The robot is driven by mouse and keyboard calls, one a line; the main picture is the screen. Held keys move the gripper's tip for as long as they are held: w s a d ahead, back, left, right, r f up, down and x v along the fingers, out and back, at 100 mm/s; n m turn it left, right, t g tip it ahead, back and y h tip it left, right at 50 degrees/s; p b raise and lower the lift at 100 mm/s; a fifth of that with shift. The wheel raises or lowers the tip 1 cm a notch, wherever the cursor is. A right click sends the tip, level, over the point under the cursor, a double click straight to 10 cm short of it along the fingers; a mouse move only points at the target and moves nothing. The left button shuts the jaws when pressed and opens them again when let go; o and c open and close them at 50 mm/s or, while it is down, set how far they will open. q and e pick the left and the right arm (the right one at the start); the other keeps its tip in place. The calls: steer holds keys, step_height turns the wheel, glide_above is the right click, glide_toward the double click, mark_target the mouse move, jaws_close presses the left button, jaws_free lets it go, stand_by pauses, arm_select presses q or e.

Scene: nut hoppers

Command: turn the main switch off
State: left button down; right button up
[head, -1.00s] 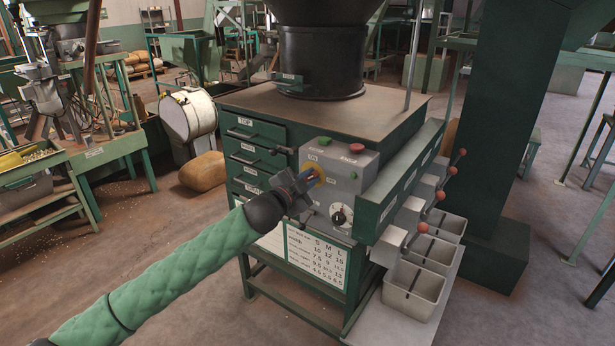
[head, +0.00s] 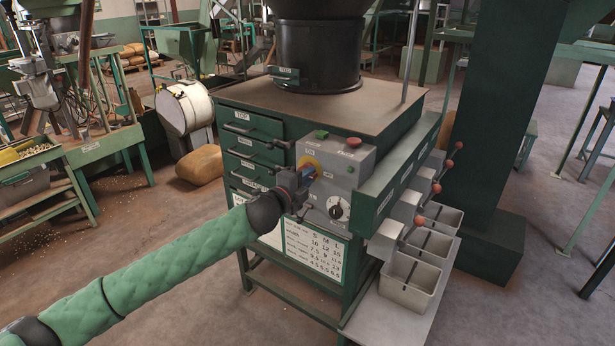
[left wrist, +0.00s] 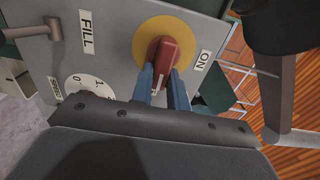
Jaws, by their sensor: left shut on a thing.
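The main switch is a red knob on a yellow disc (head: 310,162) on the grey control box (head: 356,178). In the left wrist view the red knob (left wrist: 163,55) shows large, with an ON label (left wrist: 203,60) to the right of its disc. My left gripper (head: 308,173) has its two blue fingers on either side of the knob, shut on it; they also show in the wrist view (left wrist: 163,88). A white mark on the knob lies between the fingers; I cannot tell exactly where it points. My right gripper is not in view.
The box also carries a green button (head: 321,134), a red button (head: 353,142) and a black-and-white dial (head: 337,208). A green drawer cabinet (head: 233,172) stands behind. Red-knobbed levers (head: 422,220) and grey bins (head: 410,280) are at the right.

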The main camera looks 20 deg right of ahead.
arm_select(q)
steer(key=shift+f, duration=0.1)
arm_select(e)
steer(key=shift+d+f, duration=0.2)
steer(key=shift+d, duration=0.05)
arm_select(q)
steer(key=c, duration=1.4)
jaws_free()
steer(key=shift+o, duration=0.2)
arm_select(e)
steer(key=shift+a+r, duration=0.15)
arm_select(q)
steer(key=shift+s+a, duration=0.1)
